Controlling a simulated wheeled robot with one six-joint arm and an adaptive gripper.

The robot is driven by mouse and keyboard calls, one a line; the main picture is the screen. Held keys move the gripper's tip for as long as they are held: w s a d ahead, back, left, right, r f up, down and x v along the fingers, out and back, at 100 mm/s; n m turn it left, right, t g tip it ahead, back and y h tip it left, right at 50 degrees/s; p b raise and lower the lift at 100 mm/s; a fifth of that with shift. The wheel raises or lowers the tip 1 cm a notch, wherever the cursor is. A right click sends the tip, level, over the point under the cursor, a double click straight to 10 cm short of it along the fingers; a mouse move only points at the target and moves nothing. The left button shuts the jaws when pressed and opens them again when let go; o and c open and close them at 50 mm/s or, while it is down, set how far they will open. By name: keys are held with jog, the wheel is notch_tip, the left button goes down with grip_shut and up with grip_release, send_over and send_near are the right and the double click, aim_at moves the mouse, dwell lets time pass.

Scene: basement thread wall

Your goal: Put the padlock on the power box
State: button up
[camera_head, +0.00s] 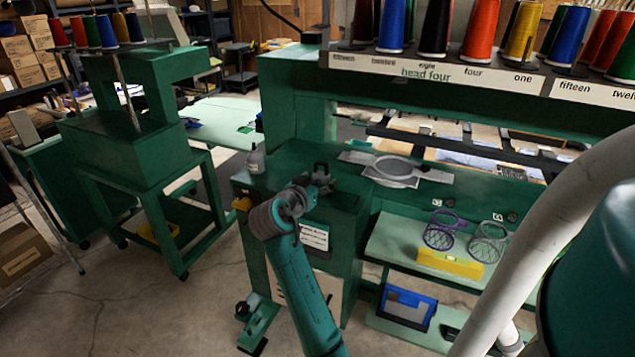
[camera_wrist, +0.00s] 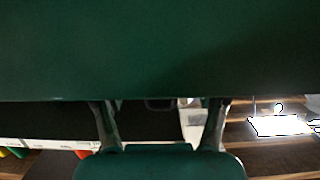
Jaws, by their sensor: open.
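My gripper (camera_head: 322,178) is above the front left end of the green embroidery machine. In the wrist view its two fingers (camera_wrist: 158,103) are wide apart, with no object clearly held between them. A small dark rounded shape shows between the fingertips there, too unclear to name. I cannot make out the padlock in either view. A green cabinet (camera_head: 345,220) with a white label stands behind and below my gripper; I cannot tell whether it is the power box. My arm hides part of its front.
A grey hoop (camera_head: 397,167) lies on the machine and a bottle (camera_head: 256,160) stands at its left. A blue bin (camera_head: 405,308) is lower.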

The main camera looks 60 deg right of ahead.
jog(key=shift+r, duration=0.2)
jog(key=w+v, duration=0.1)
jog(key=v, duration=1.1)
jog(key=s+a+f+n+t+y, duration=0.35)
jog(key=a+f+n+t, duration=0.3)
jog(key=a+f, duration=0.4)
jog(key=s+a+f+n+t+y, duration=0.4)
jog(key=a+f+n, duration=0.4)
jog(key=f, duration=0.5)
jog(key=s+a+f+n+t+y, duration=0.25)
jog(key=s+a+y, duration=0.35)
jog(key=s+a, duration=0.5)
jog(key=s+a+r+y, duration=0.1)
jog(key=s+r, duration=0.2)
jog(key=s, duration=0.3)
jog(key=s+a+r+y, duration=0.1)
jog(key=s+a+r, duration=0.1)
jog(key=s, duration=0.5)
jog(key=shift+a+r+t, duration=0.35)
jog(key=shift+r+t, duration=0.05)
jog(key=shift+r, duration=0.4)
